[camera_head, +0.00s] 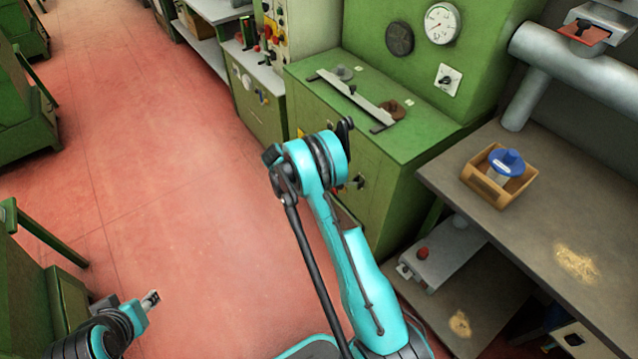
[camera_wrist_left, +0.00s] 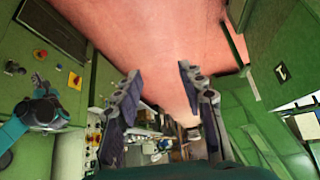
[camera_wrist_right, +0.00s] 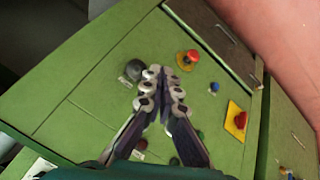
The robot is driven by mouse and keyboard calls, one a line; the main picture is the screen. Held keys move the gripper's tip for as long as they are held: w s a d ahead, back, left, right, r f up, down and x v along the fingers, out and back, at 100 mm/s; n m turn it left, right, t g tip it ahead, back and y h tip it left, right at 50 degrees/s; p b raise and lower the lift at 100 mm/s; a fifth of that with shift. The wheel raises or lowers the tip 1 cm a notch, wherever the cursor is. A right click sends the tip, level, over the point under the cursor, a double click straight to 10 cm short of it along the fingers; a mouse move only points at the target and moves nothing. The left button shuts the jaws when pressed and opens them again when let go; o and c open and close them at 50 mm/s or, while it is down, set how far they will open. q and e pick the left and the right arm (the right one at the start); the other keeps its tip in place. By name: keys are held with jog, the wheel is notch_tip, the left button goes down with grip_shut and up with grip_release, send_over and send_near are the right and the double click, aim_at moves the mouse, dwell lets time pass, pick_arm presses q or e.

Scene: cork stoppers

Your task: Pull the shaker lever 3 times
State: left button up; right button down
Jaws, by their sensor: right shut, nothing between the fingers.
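I cannot pick out the shaker lever with certainty. A green cabinet (camera_head: 365,170) stands right of the centre, with a metal bar (camera_head: 352,98) on its top and a black knob low on its front. My right gripper (camera_head: 345,130) is in front of this cabinet, mostly hidden by its own wrist. In the right wrist view my right gripper (camera_wrist_right: 163,75) is shut and empty before a green panel; a dark round knob (camera_wrist_right: 134,69) shows just left of the fingertips. My left gripper (camera_head: 151,298) is low at the left; its fingers are apart and empty in the left wrist view (camera_wrist_left: 158,75).
The panel also bears a red knob (camera_wrist_right: 192,56) and a red button on a yellow plate (camera_wrist_right: 236,120). A grey table (camera_head: 545,190) at the right holds a wooden box (camera_head: 485,189) with a blue-topped item. The red floor (camera_head: 180,200) is open at the left.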

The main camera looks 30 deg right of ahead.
pick_arm(q)
jog(key=c, duration=0.7)
grip_shut()
pick_arm(e)
jog(key=s+a+r+n+t+y, duration=0.1)
jog(key=s+a+r+n, duration=0.15)
jog(key=r, duration=0.45)
jog(key=s+a+r+n+t+y, duration=0.1)
jog(key=s+a+r+t, duration=0.1)
jog(key=a+r, duration=0.35)
jog(key=s+a+r+n+t+y, duration=0.1)
jog(key=s+a+r+n, duration=0.1)
jog(key=r, duration=0.7)
jog(key=s+a+r+n+t+y, duration=0.2)
jog(key=s+a, duration=0.3)
jog(key=s, duration=0.4)
jog(key=s+a+r+n+t+y, duration=0.2)
jog(key=s+a, duration=0.4)
jog(key=s, duration=0.4)
jog(key=shift+s+a+r+n, duration=0.2)
jog(key=shift+r+n, duration=0.55)
jog(key=shift+n, duration=0.5)
